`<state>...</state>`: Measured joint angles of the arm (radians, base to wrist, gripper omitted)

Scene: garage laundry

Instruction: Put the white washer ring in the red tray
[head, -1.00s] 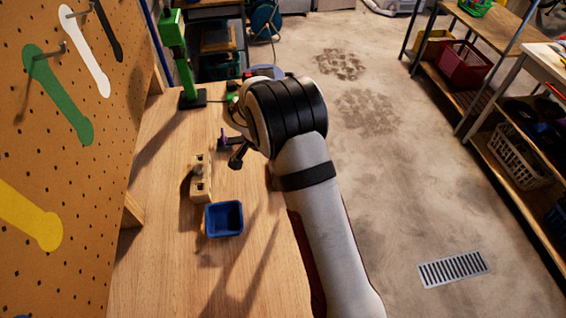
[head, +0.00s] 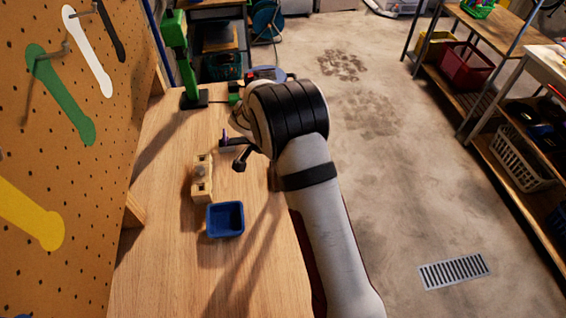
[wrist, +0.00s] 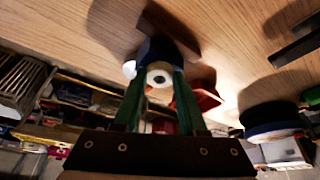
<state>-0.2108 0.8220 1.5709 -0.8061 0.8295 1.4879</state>
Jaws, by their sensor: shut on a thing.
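In the wrist view my gripper (wrist: 158,88) has its green fingers closed on a white ring with a dark hole, the washer ring (wrist: 160,77). A dark blue piece (wrist: 155,48) shows right behind the ring; I cannot tell whether they touch. A red object (wrist: 206,97), possibly the red tray, shows partly behind the right finger. In the head view my arm hides the fingers and the ring, and I cannot make out the red tray there.
On the wooden bench (head: 165,270) are a blue bin (head: 225,219), a beige block (head: 203,178), a dark pronged item (head: 236,145) and a green stand (head: 177,45). A pegboard (head: 60,190) borders the left side. The front of the bench is clear.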

